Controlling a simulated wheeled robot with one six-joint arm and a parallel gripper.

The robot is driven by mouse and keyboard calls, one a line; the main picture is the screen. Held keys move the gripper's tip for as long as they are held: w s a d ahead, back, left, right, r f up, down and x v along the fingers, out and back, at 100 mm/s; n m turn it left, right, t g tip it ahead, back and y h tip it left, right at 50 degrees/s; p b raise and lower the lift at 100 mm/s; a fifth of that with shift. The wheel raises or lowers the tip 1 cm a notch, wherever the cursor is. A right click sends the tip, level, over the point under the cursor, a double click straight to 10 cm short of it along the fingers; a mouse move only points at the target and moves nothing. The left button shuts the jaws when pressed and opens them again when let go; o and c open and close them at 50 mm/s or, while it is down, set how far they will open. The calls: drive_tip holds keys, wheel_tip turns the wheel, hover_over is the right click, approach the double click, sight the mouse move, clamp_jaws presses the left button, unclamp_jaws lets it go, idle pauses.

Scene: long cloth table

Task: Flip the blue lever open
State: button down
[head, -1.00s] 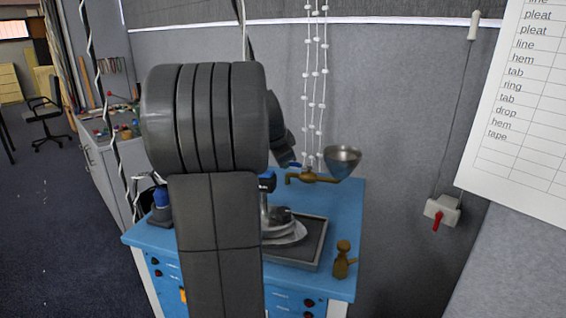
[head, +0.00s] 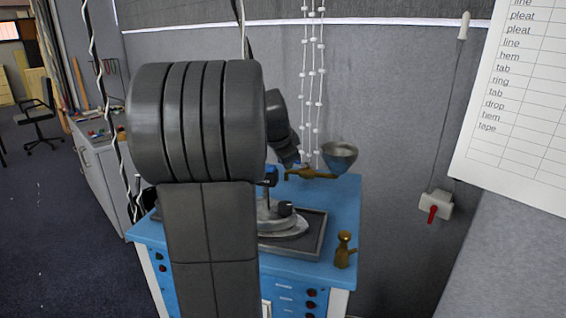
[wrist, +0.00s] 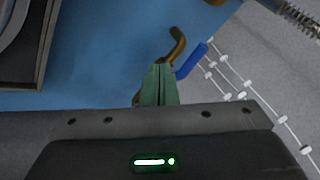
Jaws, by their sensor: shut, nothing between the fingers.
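The brass tap (head: 310,174) stands at the back of the blue cabinet top in the head view. Its curved brass part (wrist: 178,46) shows beyond my fingers in the wrist view. The blue lever (wrist: 192,60) slants up to the right in the wrist view, just right of my fingertips. My gripper (wrist: 161,68) is shut and empty, its tips close beside the lever; whether they touch it I cannot tell. In the head view my arm hides the fingers, and I cannot make out the lever clearly.
A metal bowl (head: 340,156) sits by the tap. An iron (head: 284,222) rests on a dark tray (head: 308,240); a small brass bottle (head: 344,250) stands at right. White beaded cords (head: 312,100) hang behind the tap. A wall box with a red lever (head: 432,213) is further right.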

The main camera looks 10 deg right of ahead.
drive_tip(key=w+a+v, duration=0.1)
drive_tip(key=v, duration=0.8)
drive_tip(key=shift+a+r, duration=0.4)
drive_tip(key=shift+a, duration=0.05)
